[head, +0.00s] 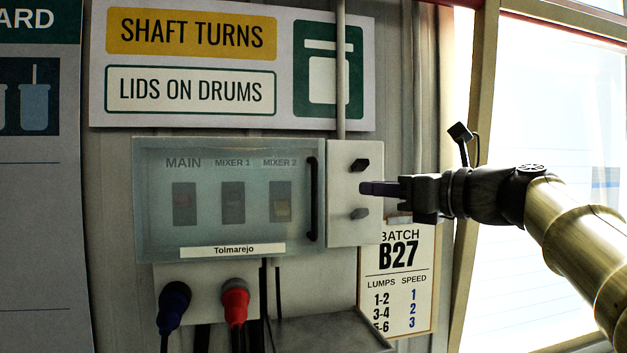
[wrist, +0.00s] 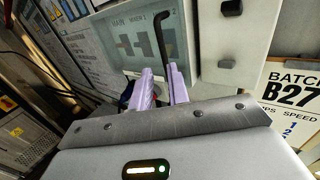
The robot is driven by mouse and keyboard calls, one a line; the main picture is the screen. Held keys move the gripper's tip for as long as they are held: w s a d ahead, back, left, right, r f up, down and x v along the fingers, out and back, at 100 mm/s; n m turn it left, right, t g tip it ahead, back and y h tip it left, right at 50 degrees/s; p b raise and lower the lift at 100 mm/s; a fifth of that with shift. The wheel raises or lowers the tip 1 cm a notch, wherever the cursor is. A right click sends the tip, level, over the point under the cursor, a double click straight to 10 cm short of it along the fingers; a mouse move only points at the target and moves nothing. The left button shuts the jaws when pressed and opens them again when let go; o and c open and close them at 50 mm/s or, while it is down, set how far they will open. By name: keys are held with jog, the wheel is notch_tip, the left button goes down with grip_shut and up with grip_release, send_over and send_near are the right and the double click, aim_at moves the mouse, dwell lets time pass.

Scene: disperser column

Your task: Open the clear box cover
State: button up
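The clear box cover (head: 222,220) lies shut over the switch box, with switches marked MAIN, MIXER 1 and MIXER 2 visible behind it. Its black upright handle (head: 312,198) is at the cover's right side. My gripper (head: 364,188) reaches in from the right, its tips in front of the grey side panel, right of the handle in the head view. In the wrist view, the purple fingers (wrist: 160,76) are apart with a gap between them, and the lower end of the handle (wrist: 163,42) appears just beyond the tips. Contact cannot be told. Nothing is held.
The grey side panel (head: 345,232) carries two dark knobs (head: 360,165). A blue plug (head: 173,300) and a red plug (head: 235,300) hang below the box. A grey ledge (head: 330,330) and a B27 batch sign (head: 398,275) are at lower right.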

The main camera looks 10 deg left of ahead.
aim_at(317, 185)
jog(key=p+x, duration=0.6)
jog(key=x, duration=0.8)
jog(key=shift+w+a, duration=0.1)
jog(key=shift+w, duration=0.05)
grip_shut()
